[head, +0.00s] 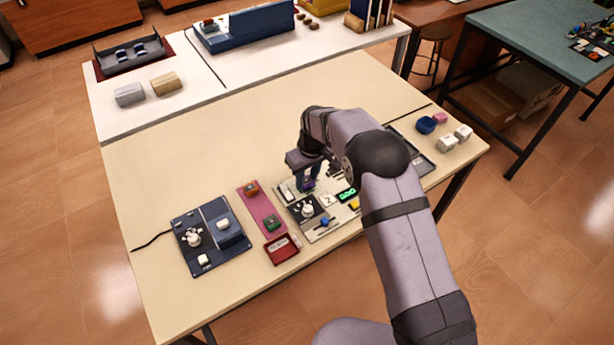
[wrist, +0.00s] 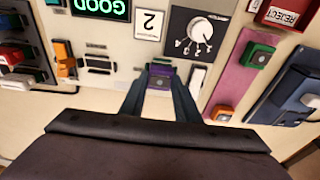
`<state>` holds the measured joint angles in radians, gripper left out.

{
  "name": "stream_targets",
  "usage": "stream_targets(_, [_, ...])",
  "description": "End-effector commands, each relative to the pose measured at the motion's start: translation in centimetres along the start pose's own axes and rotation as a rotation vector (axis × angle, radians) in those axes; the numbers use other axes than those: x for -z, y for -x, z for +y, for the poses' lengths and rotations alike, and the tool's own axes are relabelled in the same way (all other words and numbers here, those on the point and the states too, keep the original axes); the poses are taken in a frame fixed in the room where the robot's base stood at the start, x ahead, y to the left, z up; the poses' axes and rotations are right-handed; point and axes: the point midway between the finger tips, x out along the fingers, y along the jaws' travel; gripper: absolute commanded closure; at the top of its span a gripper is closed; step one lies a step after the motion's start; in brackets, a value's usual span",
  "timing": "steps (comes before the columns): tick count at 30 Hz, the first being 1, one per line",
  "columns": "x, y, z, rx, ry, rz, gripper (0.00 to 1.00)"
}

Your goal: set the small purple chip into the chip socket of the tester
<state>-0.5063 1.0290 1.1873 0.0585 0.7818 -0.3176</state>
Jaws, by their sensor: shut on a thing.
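The small purple chip (wrist: 160,80) is between my gripper's fingertips (wrist: 158,90) in the wrist view. In the head view my gripper (head: 307,185) points down over the back part of the tester (head: 318,236), a pale panel. The tester carries a lit green GOOD display (wrist: 101,8), a card marked 2 (wrist: 149,24) and a dial on a dark plate (wrist: 200,30). A white bar (wrist: 197,78) stands just right of the chip in the wrist view. The chip socket is not clearly seen; the chip and fingers cover the panel beneath them, and I cannot tell whether the chip touches it.
A magenta strip (wrist: 236,80) beside the tester holds a green block (wrist: 258,55) and an orange one (wrist: 222,113). A red REJECT tray (head: 281,249) and a dark blue device (head: 209,240) stand to the left. Coloured pieces (wrist: 20,55) lie in a rack on the other side.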

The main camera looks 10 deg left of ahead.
Motion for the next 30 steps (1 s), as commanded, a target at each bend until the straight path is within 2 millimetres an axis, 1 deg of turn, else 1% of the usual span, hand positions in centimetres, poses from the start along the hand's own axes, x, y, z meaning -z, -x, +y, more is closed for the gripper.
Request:
stream_targets(25, [-0.10, -0.78, 0.00, 0.000, 0.000, 0.000, 0.87])
stream_targets(26, [-0.11, -0.78, 0.00, 0.000, 0.000, 0.000, 0.64])
stream_targets(27, [-0.11, -0.78, 0.00, 0.000, 0.000, 0.000, 0.54])
stream_targets(28, [-0.11, -0.78, 0.00, 0.000, 0.000, 0.000, 0.49])
stream_targets(30, [-0.11, -0.78, 0.00, 0.000, 0.000, 0.000, 0.49])
